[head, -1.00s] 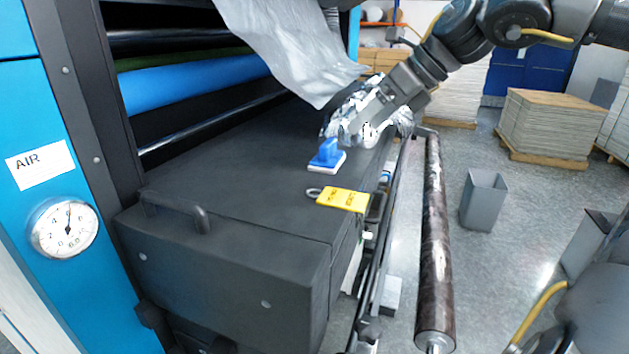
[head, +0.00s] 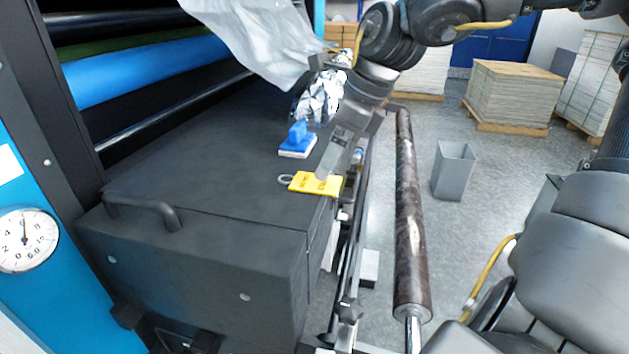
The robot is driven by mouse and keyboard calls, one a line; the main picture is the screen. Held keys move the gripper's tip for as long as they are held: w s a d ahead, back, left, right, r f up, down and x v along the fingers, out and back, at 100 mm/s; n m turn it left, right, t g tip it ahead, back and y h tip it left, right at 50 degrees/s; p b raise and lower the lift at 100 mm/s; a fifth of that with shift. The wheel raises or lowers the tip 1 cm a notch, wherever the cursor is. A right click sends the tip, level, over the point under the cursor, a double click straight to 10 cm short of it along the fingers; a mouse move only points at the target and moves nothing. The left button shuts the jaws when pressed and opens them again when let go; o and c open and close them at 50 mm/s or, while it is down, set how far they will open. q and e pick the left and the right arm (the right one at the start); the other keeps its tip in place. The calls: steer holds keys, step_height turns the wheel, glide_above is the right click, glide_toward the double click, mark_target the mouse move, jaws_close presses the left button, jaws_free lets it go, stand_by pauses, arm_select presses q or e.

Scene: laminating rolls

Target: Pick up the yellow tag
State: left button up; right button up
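The yellow tag (head: 302,183) lies flat on the black machine cover (head: 210,185), near its right edge. It has dark lettering and a metal ring at its left end. My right gripper (head: 326,172) points down from above, with its fingertip in front of the tag's upper right part. I cannot tell whether it touches the tag. Only one side of the fingers shows, so the opening between them is hidden. My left gripper is not in view.
A blue-handled white block (head: 297,140) sits just behind the tag, with crumpled foil (head: 321,95) behind it. A cover handle (head: 145,210) is at left. Grey film (head: 260,40) hangs above.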

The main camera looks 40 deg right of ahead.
mark_target(315, 181)
steer(key=shift+f+p, duration=0.15)
steer(key=shift+p, duration=0.15)
steer(key=p+x, duration=0.1)
steer(key=x, duration=0.1)
steer(key=p+x, duration=0.1)
steer(key=x, duration=0.1)
steer(key=shift+w+d, duration=0.15)
steer(key=shift+w, duration=0.3)
steer(key=shift+w+f, duration=0.15)
steer(key=shift+f, duration=0.15)
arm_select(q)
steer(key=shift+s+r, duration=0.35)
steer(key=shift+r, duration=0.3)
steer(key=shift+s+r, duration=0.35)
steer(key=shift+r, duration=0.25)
arm_select(e)
steer(key=shift+s, duration=0.2)
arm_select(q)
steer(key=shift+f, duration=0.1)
arm_select(e)
steer(key=shift+w, duration=0.1)
steer(key=c, duration=1.1)
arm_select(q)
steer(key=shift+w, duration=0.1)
arm_select(e)
steer(key=shift+o, duration=0.2)
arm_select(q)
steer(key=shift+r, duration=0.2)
arm_select(e)
steer(key=shift+r, duration=0.1)
